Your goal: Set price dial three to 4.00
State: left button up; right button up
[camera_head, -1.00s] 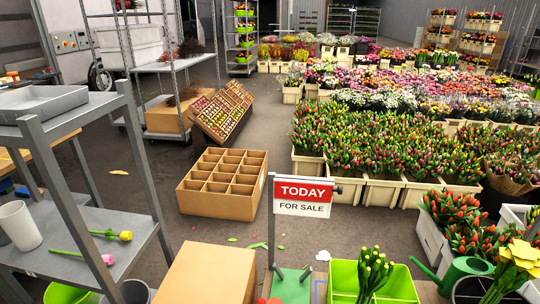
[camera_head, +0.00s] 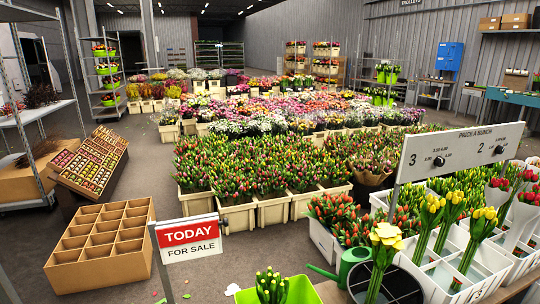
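A white sign board headed "PRICE A BUNCH" (camera_head: 458,151) stands on a post at the right of the head view. It carries a dark dial marked 3 (camera_head: 438,161), with small price figures beside it that read about 3.50, 4.00 and more. A second dial marked 2 (camera_head: 498,150) sits further right on the same board. The exact setting of dial three is too small to tell. Neither of my grippers is in view.
Below the board are white crates (camera_head: 483,262) with tulip bunches, a green watering can (camera_head: 350,262) and a dark round bucket (camera_head: 385,284). A "TODAY FOR SALE" sign (camera_head: 189,238) stands left of them. An empty cardboard divider box (camera_head: 101,243) is on the floor at the left.

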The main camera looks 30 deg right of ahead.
aim_at(440, 162)
jog(key=z, duration=3.35)
jog(key=i, duration=3.75)
jog(key=u, duration=1.9)
